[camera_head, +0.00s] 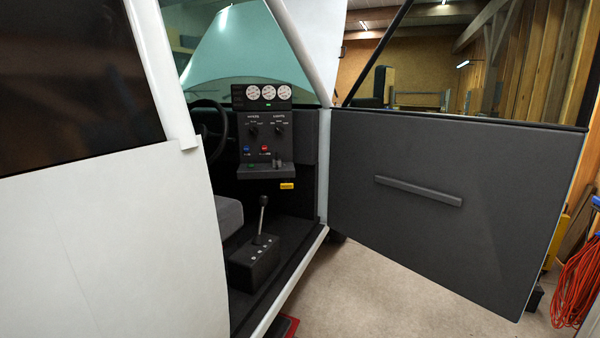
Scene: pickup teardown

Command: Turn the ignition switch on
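A dark control panel (265,148) stands inside the pickup cab, seen through the open door. Two dark rotary knobs, a left knob (252,130) and a right knob (279,129), sit under small white labels near its top. Below them are a blue control (246,149) and a red control (264,149). A small metallic-looking piece (277,163) shows at the lower right of the panel, above a ledge with a green spot (251,166). I cannot tell for sure which of these is the ignition switch or its position. Neither gripper is in view.
The open door (450,200) spreads to the right. A gear lever (262,218) rises from a black box (254,262) below the panel. The steering wheel (212,130) and seat (229,212) are left. White bodywork (110,230) fills the left.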

